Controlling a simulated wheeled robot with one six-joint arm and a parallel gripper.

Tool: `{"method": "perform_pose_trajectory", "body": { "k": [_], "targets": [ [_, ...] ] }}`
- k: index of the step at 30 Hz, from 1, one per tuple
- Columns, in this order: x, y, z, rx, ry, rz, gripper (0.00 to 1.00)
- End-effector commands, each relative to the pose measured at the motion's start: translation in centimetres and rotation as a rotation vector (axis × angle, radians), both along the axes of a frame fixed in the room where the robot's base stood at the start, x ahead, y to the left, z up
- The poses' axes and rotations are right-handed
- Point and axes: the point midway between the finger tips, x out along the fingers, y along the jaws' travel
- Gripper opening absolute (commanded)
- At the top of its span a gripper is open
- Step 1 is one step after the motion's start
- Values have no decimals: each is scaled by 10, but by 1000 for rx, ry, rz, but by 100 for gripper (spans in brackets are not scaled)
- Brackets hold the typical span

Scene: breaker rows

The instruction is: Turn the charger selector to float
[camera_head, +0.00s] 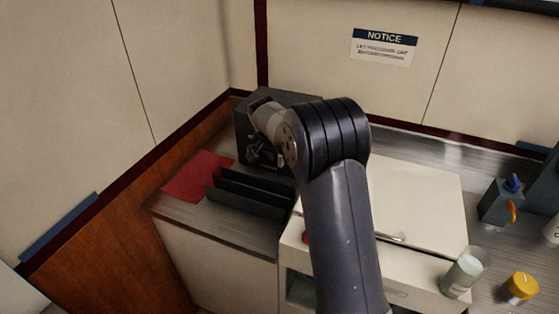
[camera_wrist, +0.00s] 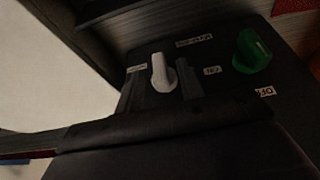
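The charger is a dark box (camera_head: 284,101) at the back corner of the counter. In the wrist view its dark face carries a white selector knob (camera_wrist: 163,74) with small white labels around it, tilted and too blurred to read surely. The knob's narrow end points up in that picture. My gripper (camera_head: 262,152) is at the box's front, partly hidden by my wrist and in shadow. In the wrist view a dark finger-like piece stands close at the knob's right side. I cannot tell whether it touches, or how far apart the fingers are.
A green knob (camera_wrist: 252,51) sits right of the white one. A black file rack (camera_head: 247,194) and red folder (camera_head: 199,177) lie before the box. A white cabinet (camera_head: 420,195), a glass jar (camera_head: 462,275), a yellow-capped item (camera_head: 521,287) and a blue-handled device (camera_head: 501,201) are right.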

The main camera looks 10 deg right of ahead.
Motion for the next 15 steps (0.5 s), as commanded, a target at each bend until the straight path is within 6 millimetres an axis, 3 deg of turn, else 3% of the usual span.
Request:
{"method": "perform_pose_trajectory", "body": {
  "k": [9,15],
  "targets": [
    [-20,15,58,1,-3,2,36],
    [-26,19,76,0,-1,1,36]
  ]
}}
